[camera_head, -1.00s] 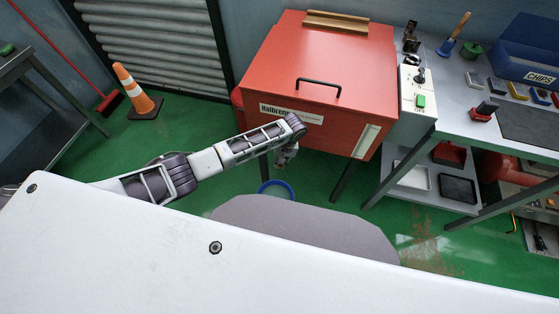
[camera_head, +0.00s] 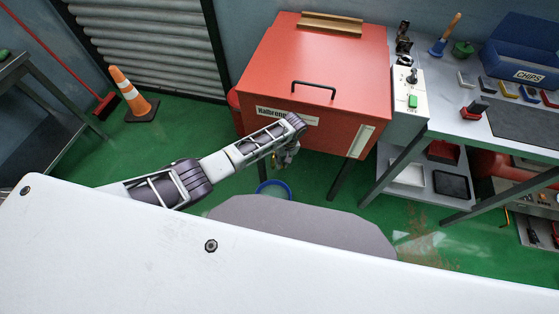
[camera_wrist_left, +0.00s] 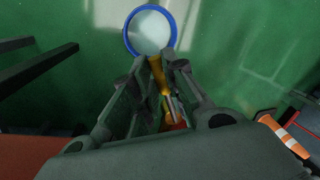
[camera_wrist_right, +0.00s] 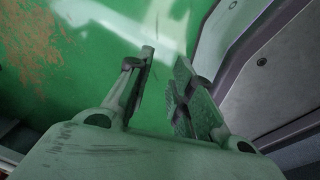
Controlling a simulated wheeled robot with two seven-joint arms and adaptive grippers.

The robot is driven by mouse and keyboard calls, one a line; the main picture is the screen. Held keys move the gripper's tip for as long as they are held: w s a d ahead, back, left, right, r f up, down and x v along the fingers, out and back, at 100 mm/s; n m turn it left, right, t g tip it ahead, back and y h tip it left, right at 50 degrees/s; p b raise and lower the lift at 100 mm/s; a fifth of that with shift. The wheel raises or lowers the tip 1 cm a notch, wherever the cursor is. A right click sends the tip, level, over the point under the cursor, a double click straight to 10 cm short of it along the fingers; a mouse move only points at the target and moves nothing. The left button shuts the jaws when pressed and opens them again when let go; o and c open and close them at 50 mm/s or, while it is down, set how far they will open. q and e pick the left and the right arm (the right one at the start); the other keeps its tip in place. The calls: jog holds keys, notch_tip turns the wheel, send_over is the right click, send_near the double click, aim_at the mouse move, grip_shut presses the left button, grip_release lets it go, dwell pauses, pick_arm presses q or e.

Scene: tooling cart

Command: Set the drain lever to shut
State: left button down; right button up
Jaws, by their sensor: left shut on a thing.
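The drain lever (camera_wrist_left: 157,74) shows as a yellow-brass piece between the fingers in the left wrist view. My left gripper (camera_wrist_left: 162,70) is shut on it, under the front of the red cabinet (camera_head: 330,62). In the head view my left gripper (camera_head: 286,162) is small and partly hidden by its own wrist. The fingers hide much of the lever, so its exact angle cannot be told. My right gripper (camera_wrist_right: 165,62) is open and empty above the green floor in the right wrist view; it is out of the head view.
A blue-rimmed bucket (camera_head: 259,185) stands on the floor below the cabinet; its rim also shows in the left wrist view (camera_wrist_left: 127,33). A workbench (camera_head: 455,112) stands to the right. An orange cone (camera_head: 130,92) stands at the left. Green floor is open between.

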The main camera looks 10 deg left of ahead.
pick_arm(q)
jog(key=shift+w+d+n+g+p, duration=0.2)
jog(key=shift+w+d+n, duration=0.2)
jog(key=shift+n, duration=0.3)
jog(key=shift+w+d+n+g+p, duration=0.15)
jog(key=shift+w+d+n, duration=0.2)
jog(key=shift+n, duration=0.35)
jog(key=c, duration=1.5)
grip_release()
jog(key=shift+s, duration=0.1)
jog(key=shift+o, duration=0.2)
pick_arm(e)
jog(key=shift+s+a+r, duration=0.35)
jog(key=shift+s+a, duration=0.05)
jog(key=shift+s, duration=0.15)
pick_arm(q)
jog(key=s+a+v, duration=0.1)
jog(key=v, duration=0.8)
jog(key=shift+s+a+r, duration=0.15)
jog(key=shift+a+r, duration=0.15)
jog(key=shift+r, duration=0.35)
pick_arm(e)
jog(key=shift+a, duration=0.1)
